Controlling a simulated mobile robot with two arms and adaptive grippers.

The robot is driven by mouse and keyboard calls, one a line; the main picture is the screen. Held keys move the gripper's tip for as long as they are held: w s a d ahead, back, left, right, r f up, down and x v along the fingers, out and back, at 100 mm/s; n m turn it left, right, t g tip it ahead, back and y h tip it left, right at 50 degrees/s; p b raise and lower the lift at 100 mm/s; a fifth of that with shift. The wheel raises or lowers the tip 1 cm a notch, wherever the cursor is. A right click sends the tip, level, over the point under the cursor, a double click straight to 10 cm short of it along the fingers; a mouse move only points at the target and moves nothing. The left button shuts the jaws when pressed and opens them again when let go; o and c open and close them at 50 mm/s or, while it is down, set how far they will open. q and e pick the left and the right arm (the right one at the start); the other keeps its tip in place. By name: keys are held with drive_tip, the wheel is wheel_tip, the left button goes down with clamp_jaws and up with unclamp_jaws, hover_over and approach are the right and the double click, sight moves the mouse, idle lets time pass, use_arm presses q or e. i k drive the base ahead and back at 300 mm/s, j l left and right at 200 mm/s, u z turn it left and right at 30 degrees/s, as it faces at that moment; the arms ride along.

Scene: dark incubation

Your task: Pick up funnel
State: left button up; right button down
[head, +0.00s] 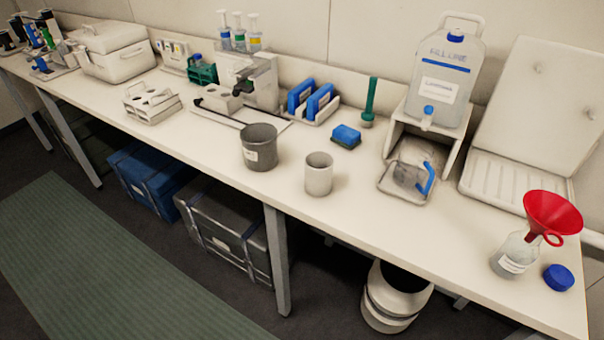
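The red funnel (552,214) sits at the right end of the bench, wide mouth up. It rests in or on the neck of a clear bottle (514,254) with a white label. Its stem end is hidden by the bottle neck, and a small red loop shows at its lower side. Neither of my grippers is in the head view.
A blue cap (558,278) lies right of the bottle. Behind stand a white drainboard (510,182) and a carboy (445,75) above a tray (402,196). A white beaker (318,174) and grey bucket (258,147) stand mid-bench. The bench front left of the bottle is clear.

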sight(549, 213)
drive_tip(key=z, duration=1.4)
